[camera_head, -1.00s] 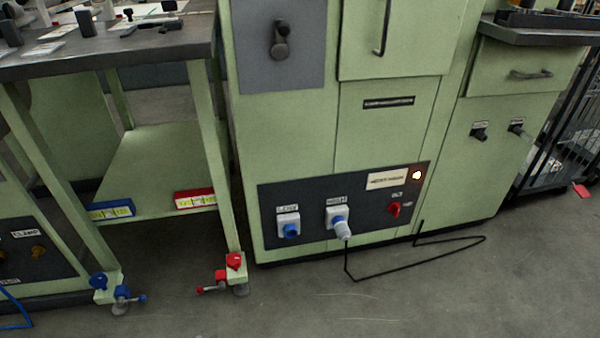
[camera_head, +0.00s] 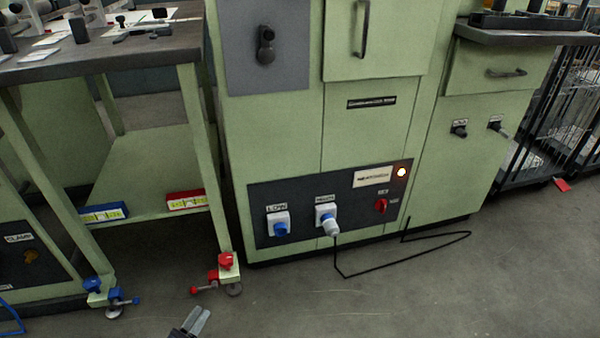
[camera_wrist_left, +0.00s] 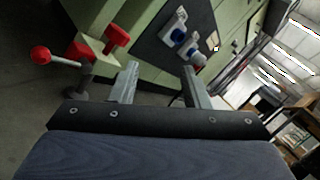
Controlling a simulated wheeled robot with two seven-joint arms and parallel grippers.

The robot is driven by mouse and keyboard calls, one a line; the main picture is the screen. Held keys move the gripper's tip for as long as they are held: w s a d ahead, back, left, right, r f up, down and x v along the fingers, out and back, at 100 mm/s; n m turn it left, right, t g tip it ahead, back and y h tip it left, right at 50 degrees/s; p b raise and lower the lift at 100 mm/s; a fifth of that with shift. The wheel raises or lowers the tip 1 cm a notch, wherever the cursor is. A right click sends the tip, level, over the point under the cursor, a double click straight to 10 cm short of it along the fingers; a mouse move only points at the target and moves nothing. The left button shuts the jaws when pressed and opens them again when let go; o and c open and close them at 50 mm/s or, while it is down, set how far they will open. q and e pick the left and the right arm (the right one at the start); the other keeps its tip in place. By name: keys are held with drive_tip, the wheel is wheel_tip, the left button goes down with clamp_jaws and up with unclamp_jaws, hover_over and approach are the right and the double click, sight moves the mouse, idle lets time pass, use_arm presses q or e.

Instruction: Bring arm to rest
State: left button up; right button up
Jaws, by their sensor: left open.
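My left gripper (camera_head: 191,322) shows at the bottom edge of the head view, low in front of the green bench and cabinet, with only its finger ends in sight. In the left wrist view its two grey fingers (camera_wrist_left: 158,84) stand apart with nothing between them. Past them are the red clamp handle (camera_wrist_left: 117,38) on the bench leg and the cabinet's dark socket panel (camera_wrist_left: 178,50). The gripper touches none of these. My right gripper is in neither view.
The green cabinet's panel (camera_head: 340,208) carries a plug with a black cable (camera_head: 400,262) looping on the floor. The red clamp (camera_head: 226,262) and blue clamp (camera_head: 116,295) sit at the bench feet. Two boxes, blue (camera_head: 104,212) and red (camera_head: 186,201), lie on the lower shelf. Floor at front right is clear.

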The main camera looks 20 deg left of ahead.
use_arm(q)
drive_tip(key=w+d+r+m+g+h, duration=0.2)
drive_tip(key=d+r+m+g+h, duration=0.45)
drive_tip(key=r+m, duration=0.5)
drive_tip(key=w+d+r+m+g+h, duration=0.2)
drive_tip(key=d+r+m+g+h, duration=0.2)
drive_tip(key=d+r+m+g, duration=0.5)
drive_tip(key=s+d+r+m+t+y+p, duration=0.1)
drive_tip(key=s+d+r+m+y, duration=0.3)
drive_tip(key=s+r+m, duration=0.5)
drive_tip(key=s+d+r+m+y+p, duration=0.1)
drive_tip(key=s+d+r+m+y, duration=0.2)
drive_tip(key=s+r+m+y, duration=0.55)
wheel_tip(320, 180, up, 40)
drive_tip(key=w+m+h+p, duration=0.1)
drive_tip(key=h+p, duration=0.1)
drive_tip(key=p, duration=3.6)
drive_tip(key=shift+w+a+f+m+h, duration=0.2)
drive_tip(key=shift+w+m+h, duration=0.1)
drive_tip(key=shift+w+m, duration=0.1)
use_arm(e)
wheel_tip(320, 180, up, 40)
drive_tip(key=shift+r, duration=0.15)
use_arm(q)
drive_tip(key=shift+c, duration=0.6)
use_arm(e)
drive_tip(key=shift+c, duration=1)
